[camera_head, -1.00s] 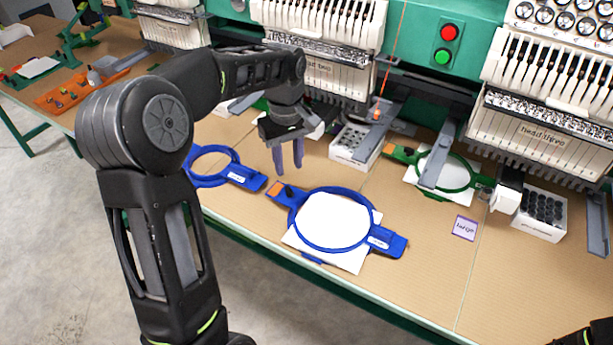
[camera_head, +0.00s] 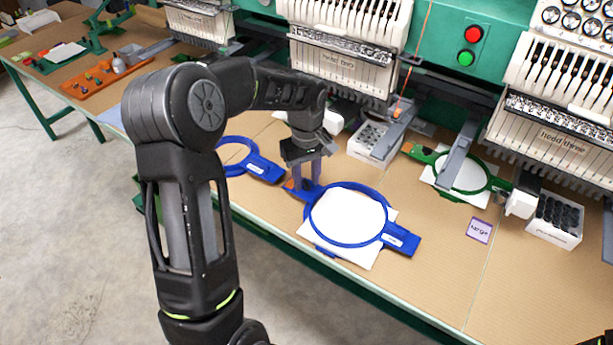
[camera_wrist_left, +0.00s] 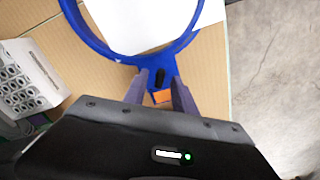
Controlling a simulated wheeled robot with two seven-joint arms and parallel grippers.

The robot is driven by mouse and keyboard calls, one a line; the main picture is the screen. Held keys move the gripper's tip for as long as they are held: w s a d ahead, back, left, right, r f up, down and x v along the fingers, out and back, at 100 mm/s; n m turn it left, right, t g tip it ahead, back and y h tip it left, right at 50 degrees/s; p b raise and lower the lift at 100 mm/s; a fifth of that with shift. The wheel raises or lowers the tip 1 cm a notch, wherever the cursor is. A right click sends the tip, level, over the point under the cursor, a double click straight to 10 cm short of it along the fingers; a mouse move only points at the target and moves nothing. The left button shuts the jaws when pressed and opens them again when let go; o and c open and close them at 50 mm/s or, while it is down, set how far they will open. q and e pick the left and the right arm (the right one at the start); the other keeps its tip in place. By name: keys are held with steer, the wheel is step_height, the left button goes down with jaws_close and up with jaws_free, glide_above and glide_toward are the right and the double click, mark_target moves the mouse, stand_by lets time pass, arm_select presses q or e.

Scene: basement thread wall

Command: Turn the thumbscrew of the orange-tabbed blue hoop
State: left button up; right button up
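The orange-tabbed blue hoop (camera_head: 313,224) lies on the table with white fabric in it. Its ring also shows in the left wrist view (camera_wrist_left: 97,43). The orange tab (camera_wrist_left: 162,97) and the black thumbscrew (camera_wrist_left: 160,78) sit at the hoop's bracket end. My left gripper (camera_wrist_left: 158,76) points down at that end. Its two purple fingers stand apart, one on each side of the thumbscrew, with a gap visible around it. In the head view the left gripper (camera_head: 307,186) partly hides the tab and screw.
A second blue hoop (camera_head: 262,169) lies just left. A green hoop (camera_head: 489,179) with fabric lies to the right under the machine heads. A "large" card (camera_head: 479,230) and white boxes of spools (camera_head: 555,220) are on the table. The front right of the table is clear.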

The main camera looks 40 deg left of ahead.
arm_select(q)
steer(key=shift+f, duration=0.15)
steer(key=shift+c, duration=0.4)
jaws_close()
